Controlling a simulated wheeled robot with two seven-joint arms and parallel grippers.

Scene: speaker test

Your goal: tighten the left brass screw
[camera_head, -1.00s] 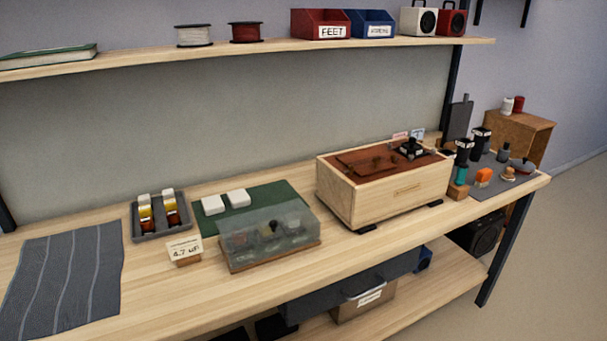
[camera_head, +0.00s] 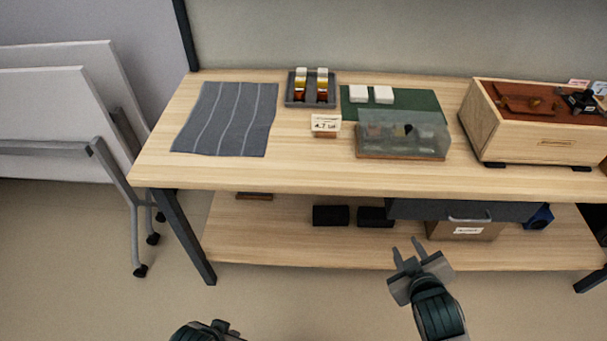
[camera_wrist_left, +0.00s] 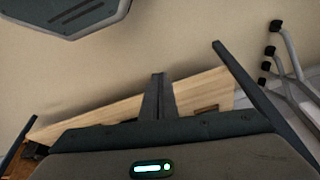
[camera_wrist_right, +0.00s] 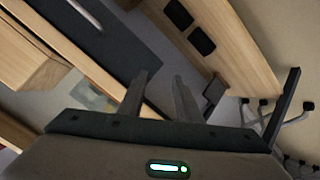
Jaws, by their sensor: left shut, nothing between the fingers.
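I cannot make out a brass screw in any view. A pale wooden box (camera_head: 533,137) with a red-brown top panel (camera_head: 550,105) stands at the right of the bench, partly cut by the picture edge. Small dark parts sit on that panel, too small to tell. My left gripper (camera_head: 218,326) is low at the bottom edge, in front of the bench; the left wrist view shows its fingers (camera_wrist_left: 158,80) together and empty. My right gripper (camera_head: 408,250) is in front of the lower shelf, its fingers apart and empty; they also show in the right wrist view (camera_wrist_right: 160,78).
On the bench (camera_head: 300,172) are a striped grey cloth (camera_head: 225,118), a grey tray (camera_head: 290,98) with amber-coloured parts, a label card (camera_head: 325,123), a green mat (camera_head: 425,99) with white blocks, and a clear-covered case (camera_head: 403,135). White boards (camera_head: 60,120) stand at left.

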